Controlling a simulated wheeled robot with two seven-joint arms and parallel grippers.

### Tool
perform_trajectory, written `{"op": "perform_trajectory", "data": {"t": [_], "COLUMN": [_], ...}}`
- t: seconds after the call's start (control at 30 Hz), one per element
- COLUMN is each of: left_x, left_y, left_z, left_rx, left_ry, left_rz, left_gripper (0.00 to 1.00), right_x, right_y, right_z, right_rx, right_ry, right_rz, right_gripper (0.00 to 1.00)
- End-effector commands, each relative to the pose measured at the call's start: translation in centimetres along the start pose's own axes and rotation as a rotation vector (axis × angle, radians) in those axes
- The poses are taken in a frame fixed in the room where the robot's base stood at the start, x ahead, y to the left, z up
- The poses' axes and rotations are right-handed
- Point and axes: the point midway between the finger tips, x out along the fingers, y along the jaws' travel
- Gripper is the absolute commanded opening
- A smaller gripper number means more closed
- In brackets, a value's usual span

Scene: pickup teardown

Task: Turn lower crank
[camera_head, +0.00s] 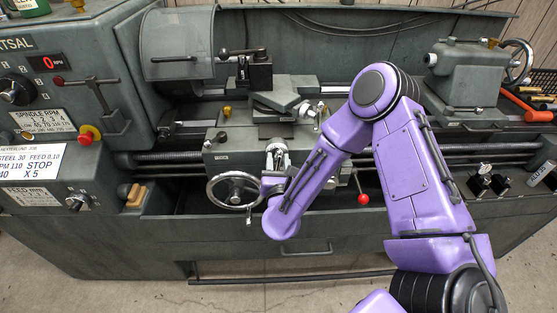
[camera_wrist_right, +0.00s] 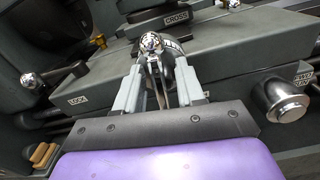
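The lower crank (camera_head: 277,147) is a bright metal crank on the front of the lathe's cross slide, below the compound slide. In the right wrist view its shiny ball end (camera_wrist_right: 152,42) shows at the fingertips, with a round metal collar behind it. My right gripper (camera_wrist_right: 158,76) reaches up to the crank, its two grey fingers standing apart on either side of the crank's metal. A firm grip on it does not show. My left gripper is not in view.
A large handwheel (camera_head: 234,190) sits just left of my right wrist. A red-knobbed lever (camera_head: 363,199) stands to the right. The tool post (camera_head: 256,72) and a smaller upper crank (camera_head: 318,112) are above. The tailstock (camera_head: 465,72) is at the right.

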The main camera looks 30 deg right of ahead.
Motion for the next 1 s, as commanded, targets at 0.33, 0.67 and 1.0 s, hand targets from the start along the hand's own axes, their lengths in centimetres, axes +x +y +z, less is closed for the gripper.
{"op": "perform_trajectory", "data": {"t": [0.33,0.67,1.0], "left_x": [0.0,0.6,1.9], "left_y": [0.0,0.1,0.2], "left_z": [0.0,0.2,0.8], "left_rx": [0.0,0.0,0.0], "left_ry": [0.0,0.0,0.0], "left_rz": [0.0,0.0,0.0], "left_gripper": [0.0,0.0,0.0], "right_x": [-0.1,-0.1,-0.1], "right_y": [-0.1,0.0,0.2], "right_z": [0.0,-0.1,-0.3], "right_rx": [-0.001,-0.079,-0.346], "right_ry": [0.0,-0.001,-0.001], "right_rz": [-0.001,-0.001,-0.001], "right_gripper": [0.0,0.0,0.0]}}
